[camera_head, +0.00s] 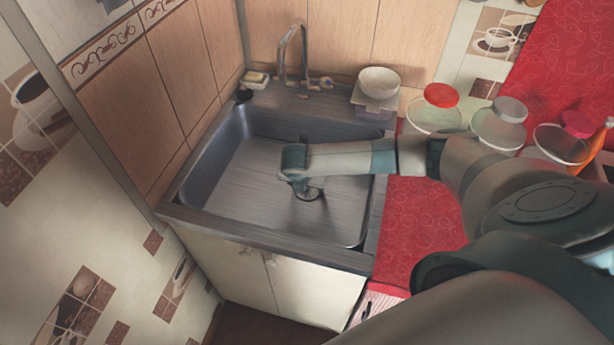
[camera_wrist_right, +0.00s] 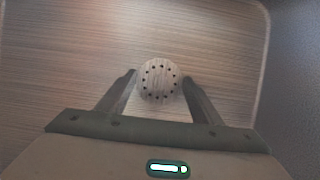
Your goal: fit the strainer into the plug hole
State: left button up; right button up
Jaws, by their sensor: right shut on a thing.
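The strainer (camera_wrist_right: 159,80) is a small round disc with a ring of dark holes, seen from above in the right wrist view. My right gripper (camera_wrist_right: 160,78) is shut on it, one finger on each side of its rim. In the head view my right gripper (camera_head: 309,192) points down inside the sink (camera_head: 240,180), low over the middle of its floor. The plug hole does not show clearly; the strainer and gripper cover that spot. I cannot tell whether the strainer is in the hole or above it. My left gripper is not in view.
A tap (camera_head: 293,55) stands behind the sink. A white bowl (camera_head: 379,81) and a soap dish (camera_head: 256,80) are on the back rim. Lidded jars (camera_head: 434,110) line the red counter (camera_head: 425,215) at right. The sink floor around the gripper is clear.

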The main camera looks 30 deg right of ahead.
jog(key=shift+s+f, duration=0.15)
jog(key=o, duration=1.1)
jog(key=shift+f, duration=0.1)
